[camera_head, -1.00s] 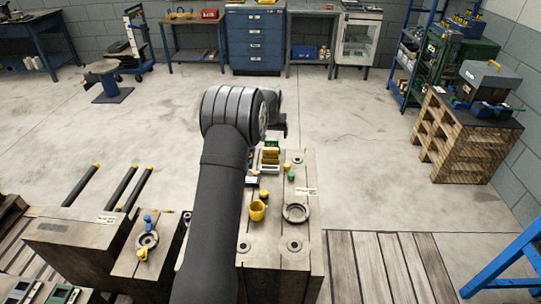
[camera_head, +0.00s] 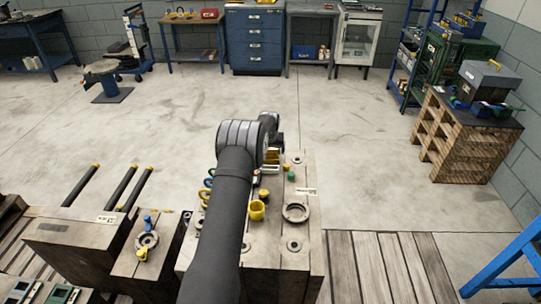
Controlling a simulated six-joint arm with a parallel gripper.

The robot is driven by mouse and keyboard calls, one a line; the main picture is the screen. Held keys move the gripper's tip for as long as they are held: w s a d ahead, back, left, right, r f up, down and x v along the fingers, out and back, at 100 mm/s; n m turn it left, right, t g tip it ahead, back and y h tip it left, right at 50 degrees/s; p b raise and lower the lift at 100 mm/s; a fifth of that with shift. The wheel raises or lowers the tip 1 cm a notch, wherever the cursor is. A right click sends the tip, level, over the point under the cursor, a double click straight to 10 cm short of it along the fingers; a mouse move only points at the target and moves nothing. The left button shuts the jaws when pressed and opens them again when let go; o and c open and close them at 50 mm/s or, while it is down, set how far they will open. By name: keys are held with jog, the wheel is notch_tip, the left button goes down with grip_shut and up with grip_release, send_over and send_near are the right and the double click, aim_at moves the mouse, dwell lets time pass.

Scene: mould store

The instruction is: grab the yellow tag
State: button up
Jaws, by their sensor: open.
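I cannot tell for certain which thing is the yellow tag. A small yellow piece (camera_head: 142,255) lies on the left mould block, beside a metal ring. On the middle mould block, a yellow cup-like piece (camera_head: 257,210) and a small yellow-topped knob (camera_head: 264,194) stand right of my arm. Yellow and blue loops (camera_head: 208,182) show at my arm's left side. My gripper (camera_head: 277,148) is open over the far end of the middle block, largely hidden by my wrist. Yellow-edged pieces (camera_head: 272,156) show just below it; contact cannot be told.
The middle mould block (camera_head: 310,250) also carries a metal ring (camera_head: 296,212), a green-topped knob (camera_head: 264,170) and a white label. Dark rods with yellow ends (camera_head: 122,186) stand out at the left. A wooden pallet (camera_head: 390,265) lies at right.

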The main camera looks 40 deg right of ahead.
jog(key=shift+w+d+f, duration=0.15)
jog(key=shift+f, duration=0.35)
jog(key=shift+c, duration=0.4)
jog(key=c, duration=1)
